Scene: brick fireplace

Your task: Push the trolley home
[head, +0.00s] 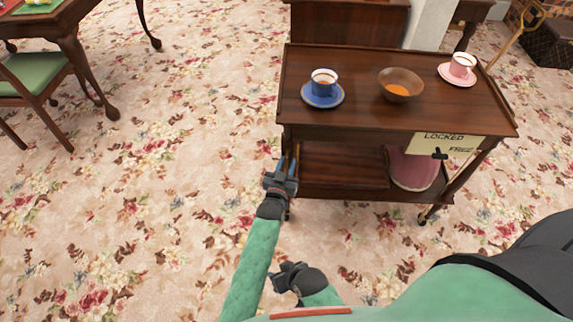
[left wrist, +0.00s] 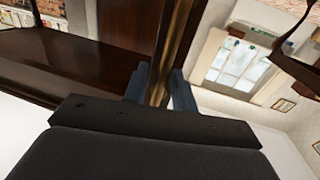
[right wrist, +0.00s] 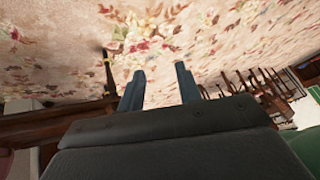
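The trolley (head: 340,128) is dark wood with two shelves and small castors. It stands right of centre in the head view. A sign (head: 419,146) on its near side reads LOCKED and FREE, with a black lever (head: 440,154) beside the words; I cannot tell its setting. My left gripper (head: 287,166) is at the trolley's near left corner. In the left wrist view, its fingers (left wrist: 160,92) close around a brass-coloured upright bar (left wrist: 178,40). My right gripper (head: 276,276) is low, in front of the trolley and apart from it. Its fingers (right wrist: 160,88) are open and empty.
A blue cup (head: 324,80) on a saucer, a brown bowl (head: 400,82) and a pink cup (head: 462,64) stand on the trolley top. A pink object (head: 412,170) is on the lower shelf. A table (head: 64,22) and green chair (head: 36,72) stand left; floral carpet between is clear.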

